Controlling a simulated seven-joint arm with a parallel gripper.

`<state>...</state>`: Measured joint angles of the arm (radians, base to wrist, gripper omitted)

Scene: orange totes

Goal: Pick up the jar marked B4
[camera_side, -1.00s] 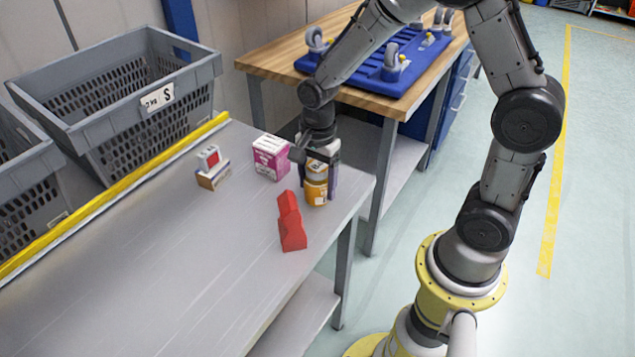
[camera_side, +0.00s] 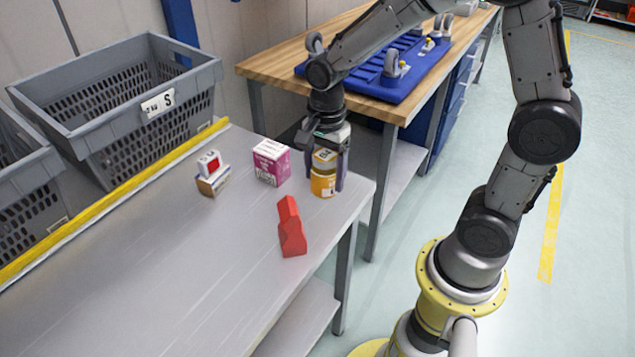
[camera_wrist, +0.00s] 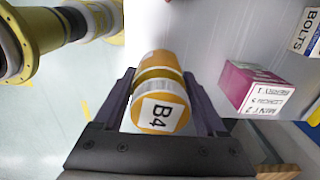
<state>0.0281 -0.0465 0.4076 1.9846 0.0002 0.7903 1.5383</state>
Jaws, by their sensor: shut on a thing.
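My gripper (camera_side: 325,178) points down and is shut on the jar, with one dark finger on each side. The jar is upright and appears slightly above the table top. In the wrist view my gripper (camera_wrist: 160,90) has the jar between its fingers.
A magenta and white box (camera_side: 271,163) stands just left of the jar. A red block (camera_side: 291,228) lies in front. Small stacked boxes (camera_side: 213,175) are farther left. Grey totes (camera_side: 140,105) stand behind the yellow table edge. The table's front left is clear.

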